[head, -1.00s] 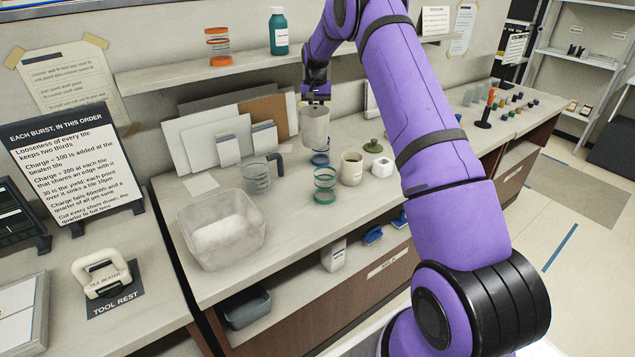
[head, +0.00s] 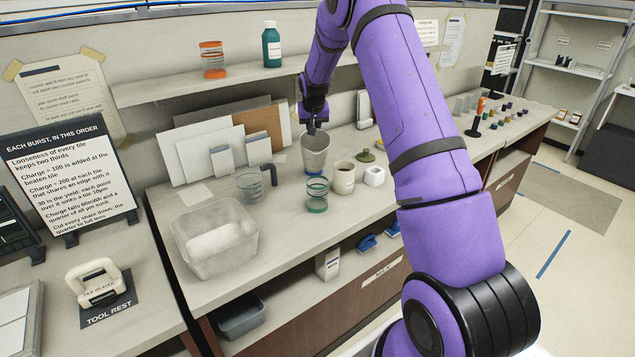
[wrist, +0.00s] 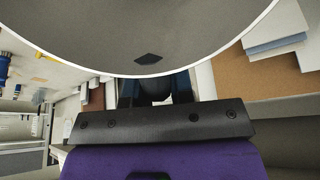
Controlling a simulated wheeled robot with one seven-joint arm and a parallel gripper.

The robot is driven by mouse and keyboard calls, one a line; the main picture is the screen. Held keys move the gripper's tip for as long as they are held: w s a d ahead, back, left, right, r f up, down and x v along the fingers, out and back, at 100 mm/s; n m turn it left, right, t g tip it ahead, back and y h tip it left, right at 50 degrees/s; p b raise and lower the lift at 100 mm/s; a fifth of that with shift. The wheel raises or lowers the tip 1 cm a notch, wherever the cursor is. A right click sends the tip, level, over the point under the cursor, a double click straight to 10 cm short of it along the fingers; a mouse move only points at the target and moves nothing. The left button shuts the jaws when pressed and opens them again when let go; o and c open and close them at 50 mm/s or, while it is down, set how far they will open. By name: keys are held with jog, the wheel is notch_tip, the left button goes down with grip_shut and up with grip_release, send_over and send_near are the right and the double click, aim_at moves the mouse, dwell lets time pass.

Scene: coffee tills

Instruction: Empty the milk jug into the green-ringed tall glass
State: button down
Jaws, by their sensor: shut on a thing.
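My gripper (head: 314,121) is shut on the milk jug (head: 316,157), a pale grey metal-looking vessel held by its upper back side. The jug looks upright, with its opening facing up; I cannot tell whether its base touches the counter. In the wrist view, the jug (wrist: 150,35) fills the top with its pale rim, and my gripper (wrist: 155,92) shows dark below it. No milk can be made out. The green-ringed tall glass (head: 317,196) stands upright on the counter, in front of the jug and apart from my gripper.
A clear measuring jug (head: 255,184) with a dark handle and a clear bin (head: 216,255) stand left of the glass. A cream cup (head: 344,178), a white pot (head: 375,176) and a green lid (head: 366,155) stand to the right. Boards (head: 205,155) lean behind.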

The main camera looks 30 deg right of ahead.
jog(key=shift+s+a+r+t+h, duration=0.35)
jog(key=shift+s+a+r+t, duration=0.1)
jog(key=shift+s+t, duration=0.25)
jog(key=shift+s+a+r+t+h, duration=0.45)
jog(key=shift+s+t, duration=0.2)
jog(key=shift+s, duration=0.2)
jog(key=shift+s+a+r+t+h, duration=0.3)
jog(key=shift+s+a+t, duration=0.2)
jog(key=shift+s+t, duration=0.2)
jog(key=shift+s+a+r+t+h, duration=0.1)
jog(key=shift+s+t+h, duration=0.2)
jog(key=shift+s+t, duration=0.15)
jog(key=shift+s+a+t, duration=0.15)
jog(key=shift+s+t, duration=0.05)
jog(key=shift+t, duration=0.1)
jog(key=shift+s+a+r+t+h, duration=0.45)
jog(key=shift+s+r+t+h, duration=0.2)
jog(key=shift+r+t, duration=0.2)
dwell(0.5)
jog(key=shift+s+a+r+t+h, duration=0.3)
jog(key=shift+s+a+r+t, duration=0.1)
jog(key=shift+s+r+t, duration=0.25)
jog(key=shift+s+a+r+t+h, duration=0.3)
jog(key=shift+s+a+t, duration=0.1)
jog(key=shift+s, duration=0.35)
dwell(2.3)
